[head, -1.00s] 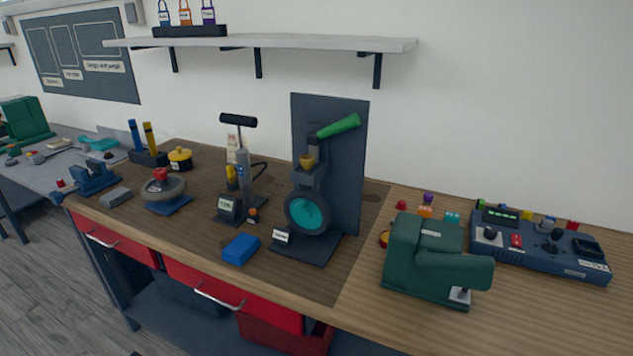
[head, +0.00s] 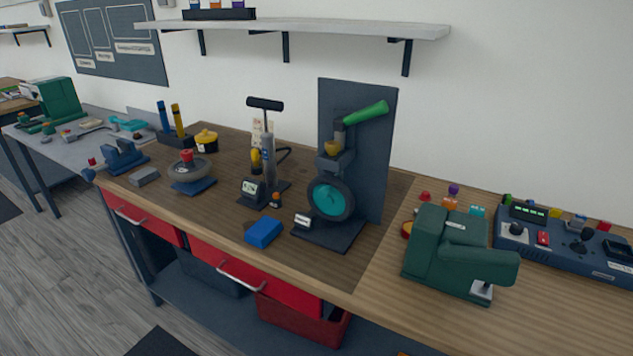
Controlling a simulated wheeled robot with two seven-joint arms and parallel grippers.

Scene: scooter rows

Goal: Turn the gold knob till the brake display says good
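The gold knob (head: 333,147) sits on the scooter brake stand, above the dark wheel with a teal hub (head: 329,201) and below the green handle (head: 366,112). The stand has a dark upright back panel (head: 369,152) and a dark base on the workbench. A small white display (head: 303,220) is at the base's left front; its text is too small to read. Neither of my grippers shows in the head view.
A blue block (head: 263,232) lies left of the stand. A pump with a gauge (head: 252,190) stands behind it. A green machine (head: 459,252) and a blue control panel (head: 565,240) are on the right. A shelf (head: 300,28) overhangs the bench. Bare wood lies before the green machine.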

